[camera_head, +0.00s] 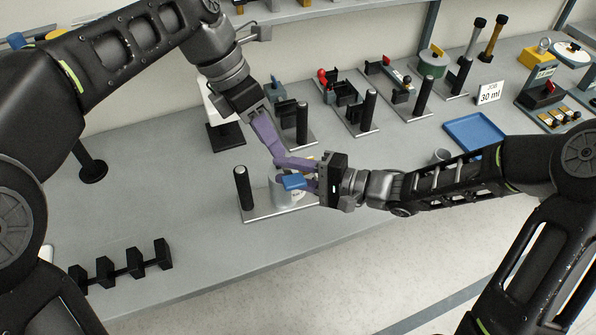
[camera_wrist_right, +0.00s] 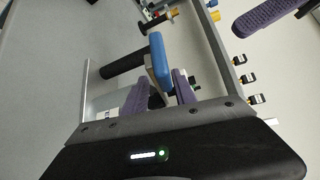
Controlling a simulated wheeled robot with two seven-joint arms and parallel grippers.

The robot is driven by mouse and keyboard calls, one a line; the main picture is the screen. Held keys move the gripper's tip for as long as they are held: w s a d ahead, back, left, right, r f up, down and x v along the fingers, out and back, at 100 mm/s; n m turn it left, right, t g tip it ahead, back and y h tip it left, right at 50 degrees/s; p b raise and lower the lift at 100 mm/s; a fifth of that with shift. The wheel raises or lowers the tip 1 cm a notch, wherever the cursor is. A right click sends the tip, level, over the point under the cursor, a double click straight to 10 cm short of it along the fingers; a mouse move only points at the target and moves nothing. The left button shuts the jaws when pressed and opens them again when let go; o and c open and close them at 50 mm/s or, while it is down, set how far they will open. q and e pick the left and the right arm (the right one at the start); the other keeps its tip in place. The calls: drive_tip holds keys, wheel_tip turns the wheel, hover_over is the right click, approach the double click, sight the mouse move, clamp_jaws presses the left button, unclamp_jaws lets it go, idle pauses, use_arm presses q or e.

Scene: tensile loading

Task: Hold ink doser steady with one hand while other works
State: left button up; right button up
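The ink doser stands near the table's front edge: a metal base plate (camera_head: 258,214), a black post (camera_head: 243,187), a grey cylinder (camera_head: 287,196) and a blue block (camera_head: 293,181). My right gripper (camera_head: 298,173) reaches it from the right. In the right wrist view its purple fingers (camera_wrist_right: 161,80) stand apart, with the blue block (camera_wrist_right: 160,55) and a pale piece at their tips; contact is unclear. My left gripper (camera_head: 278,152) comes down from above, close to the right fingers; its opening is unclear. One of its purple fingers (camera_wrist_right: 270,15) shows in the right wrist view.
Several similar black-post fixtures (camera_head: 360,120) stand behind on the table. A blue tray (camera_head: 474,132) and a "30 ml" sign (camera_head: 490,93) are to the right. A black rack (camera_head: 122,264) lies front left. The grey table between rack and doser is clear.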

drive_tip(key=shift+c, duration=0.4)
clamp_jaws()
idle(1.0)
